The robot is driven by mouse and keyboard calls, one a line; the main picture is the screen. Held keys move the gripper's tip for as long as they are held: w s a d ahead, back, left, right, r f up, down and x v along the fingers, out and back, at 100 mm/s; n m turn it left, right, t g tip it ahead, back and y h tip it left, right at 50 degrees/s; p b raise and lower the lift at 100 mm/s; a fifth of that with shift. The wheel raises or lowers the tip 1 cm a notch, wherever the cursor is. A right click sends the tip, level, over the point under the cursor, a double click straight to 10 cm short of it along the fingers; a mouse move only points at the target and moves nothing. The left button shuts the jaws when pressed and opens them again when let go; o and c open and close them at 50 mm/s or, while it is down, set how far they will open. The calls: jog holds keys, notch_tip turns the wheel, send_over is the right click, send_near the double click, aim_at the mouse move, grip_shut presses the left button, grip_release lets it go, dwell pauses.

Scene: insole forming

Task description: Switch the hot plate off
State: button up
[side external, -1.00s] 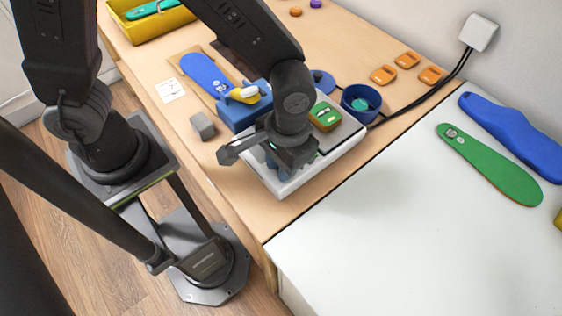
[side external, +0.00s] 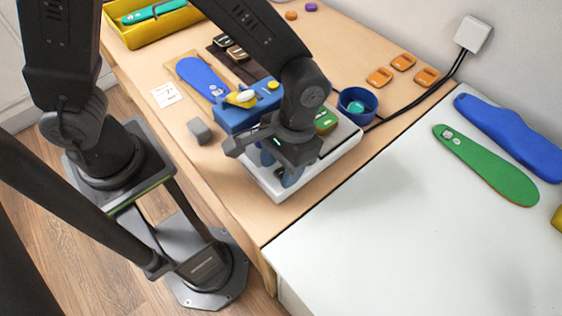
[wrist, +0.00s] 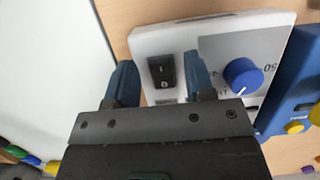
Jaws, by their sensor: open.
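The hot plate (side external: 333,148) is a white box on the wooden table, partly hidden under my gripper in the side view. In the wrist view its white front panel (wrist: 213,30) shows a black rocker switch (wrist: 165,72) and a round blue knob (wrist: 242,75) on a grey dial. A green block (side external: 326,122) sits on top of the hot plate. My gripper (side external: 280,170) is open over the panel with its blue fingers pointing down. In the wrist view the two fingertips (wrist: 160,78) lie on either side of the switch. I cannot tell whether they touch the panel.
A blue fixture (side external: 228,118) with a yellow handle stands close beside the hot plate, left of it. A grey block (side external: 200,131) is near the table edge. A blue bowl (side external: 357,103) stands behind. The white table (side external: 380,230) has clear room in front.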

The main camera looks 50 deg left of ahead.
jog(key=shift+r, duration=0.1)
jog(key=v, duration=1.3)
jog(key=shift+r, duration=0.3)
jog(key=s+a+r+t, duration=0.2)
jog(key=s+a+t, duration=0.1)
jog(key=a, duration=0.6)
jog(key=s+a+r+t, duration=0.3)
jog(key=s+a+t, duration=0.1)
jog(key=a, duration=0.5)
jog(key=shift+a+t, duration=0.35)
jog(key=shift+t, duration=0.45)
